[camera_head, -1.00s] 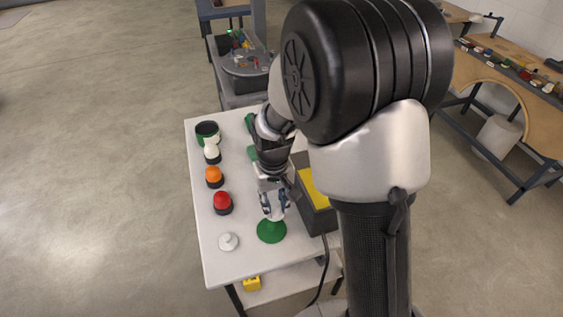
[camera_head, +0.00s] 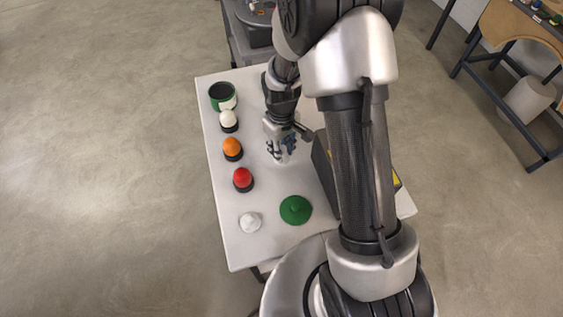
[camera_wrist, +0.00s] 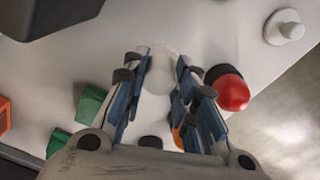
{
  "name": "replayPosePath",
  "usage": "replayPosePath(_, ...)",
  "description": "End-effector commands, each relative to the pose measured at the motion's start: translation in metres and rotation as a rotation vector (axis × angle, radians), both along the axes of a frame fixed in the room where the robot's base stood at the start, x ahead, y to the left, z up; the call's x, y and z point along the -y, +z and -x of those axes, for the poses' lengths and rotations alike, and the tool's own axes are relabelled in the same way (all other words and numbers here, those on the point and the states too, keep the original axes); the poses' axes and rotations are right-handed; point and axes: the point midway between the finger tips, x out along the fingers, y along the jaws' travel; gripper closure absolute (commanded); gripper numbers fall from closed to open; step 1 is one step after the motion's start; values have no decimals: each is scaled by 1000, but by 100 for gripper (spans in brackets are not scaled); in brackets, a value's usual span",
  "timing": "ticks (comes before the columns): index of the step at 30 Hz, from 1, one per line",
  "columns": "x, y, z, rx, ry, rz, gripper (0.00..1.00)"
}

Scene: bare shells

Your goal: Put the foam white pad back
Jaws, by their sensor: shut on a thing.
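My gripper (camera_wrist: 160,90) is shut on a white, rounded pad (camera_wrist: 160,72), which shows between and beyond the blue-lined fingers in the wrist view. In the head view my gripper (camera_head: 281,150) is over the middle of the white table, and the fingers largely hide the pad. I cannot tell whether the pad touches the table. A green disc with a central knob (camera_head: 295,209) lies nearer my base. A similar white disc (camera_head: 250,222) lies left of it, and also shows in the wrist view (camera_wrist: 284,27).
A row along the table's left side holds a red-topped pad (camera_head: 243,178), an orange one (camera_head: 232,147), a white one (camera_head: 229,119) and a dark green-and-white cup (camera_head: 222,96). A dark box (camera_head: 324,172) stands right of my gripper. Green blocks (camera_wrist: 90,104) show in the wrist view.

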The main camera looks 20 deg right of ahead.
Motion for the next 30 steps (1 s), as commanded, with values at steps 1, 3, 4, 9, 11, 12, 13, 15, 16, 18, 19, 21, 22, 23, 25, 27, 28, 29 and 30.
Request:
replayPosePath(1,0,-11,1,-2,0,0,93)
replayPosePath(3,0,-19,0,0,0,0,93)
replayPosePath(4,0,-21,0,0,0,0,93)
replayPosePath(9,0,-31,0,0,-1,0,93)
replayPosePath(11,0,-39,0,0,-1,0,93)
replayPosePath(12,0,-46,0,-1,-1,0,93)
replayPosePath(13,0,-51,0,-1,-1,-1,93)
replayPosePath(15,0,-62,0,-1,-1,0,93)
replayPosePath(16,0,-65,0,0,-1,0,93)
replayPosePath(18,0,-67,0,1,-1,0,93)
replayPosePath(19,0,-67,0,1,-1,1,93)
replayPosePath(21,0,-66,-1,2,-1,0,93)
replayPosePath(22,0,-66,-1,2,-1,0,93)
replayPosePath(23,0,-66,-1,2,-1,0,93)
replayPosePath(25,0,-66,-1,1,-1,1,93)
replayPosePath(27,0,-69,0,1,-1,1,93)
replayPosePath(28,0,-70,0,1,-1,1,93)
replayPosePath(29,0,-70,0,1,-1,1,73)
replayPosePath(30,0,-69,0,1,-1,1,70)
